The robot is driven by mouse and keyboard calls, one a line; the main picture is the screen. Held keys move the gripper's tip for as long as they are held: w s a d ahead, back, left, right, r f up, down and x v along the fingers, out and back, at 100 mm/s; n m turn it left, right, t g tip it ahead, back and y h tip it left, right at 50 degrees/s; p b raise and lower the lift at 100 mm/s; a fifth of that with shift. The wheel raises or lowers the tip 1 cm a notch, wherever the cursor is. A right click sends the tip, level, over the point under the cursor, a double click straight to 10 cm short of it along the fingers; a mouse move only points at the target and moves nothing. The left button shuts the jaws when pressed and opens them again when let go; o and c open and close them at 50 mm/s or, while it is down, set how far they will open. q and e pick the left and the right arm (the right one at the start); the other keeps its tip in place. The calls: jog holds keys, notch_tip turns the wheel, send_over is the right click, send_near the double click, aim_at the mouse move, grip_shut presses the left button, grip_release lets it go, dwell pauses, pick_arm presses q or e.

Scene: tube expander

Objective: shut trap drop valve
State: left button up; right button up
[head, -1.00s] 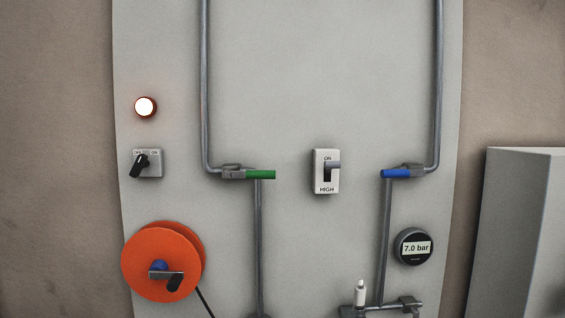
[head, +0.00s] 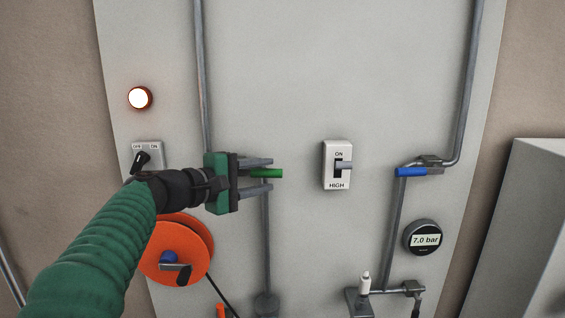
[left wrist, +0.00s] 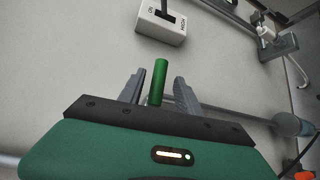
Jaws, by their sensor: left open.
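A valve with a green handle (head: 266,173) sits on the left pipe, and the handle lies level, pointing right. My left gripper (head: 271,174) is open, with one finger above the handle and one below it in the head view. In the left wrist view the green handle (left wrist: 159,80) stands between the two spread fingers, with a gap visible on each side. The gripper hides the valve's body. A second valve with a blue handle (head: 411,172) is on the right pipe, its handle level and pointing left. My right gripper is not in view.
A white ON/HIGH switch (head: 337,165) is right of the green handle. An orange reel (head: 190,240) is below my left arm, and an OFF/ON knob (head: 141,160) is partly behind it. A gauge (head: 423,238) reads 7.0 bar. A lamp (head: 140,98) glows at upper left.

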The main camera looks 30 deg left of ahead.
aim_at(282, 172)
pick_arm(q)
jog(key=p+x, duration=0.2)
jog(key=x, duration=0.3)
jog(key=shift+w+d, duration=0.2)
jog(key=shift+w, duration=0.05)
jog(key=shift+d, duration=0.3)
jog(key=shift+w, duration=0.15)
jog(key=c, duration=0.4)
jog(key=shift+a, duration=0.25)
grip_shut()
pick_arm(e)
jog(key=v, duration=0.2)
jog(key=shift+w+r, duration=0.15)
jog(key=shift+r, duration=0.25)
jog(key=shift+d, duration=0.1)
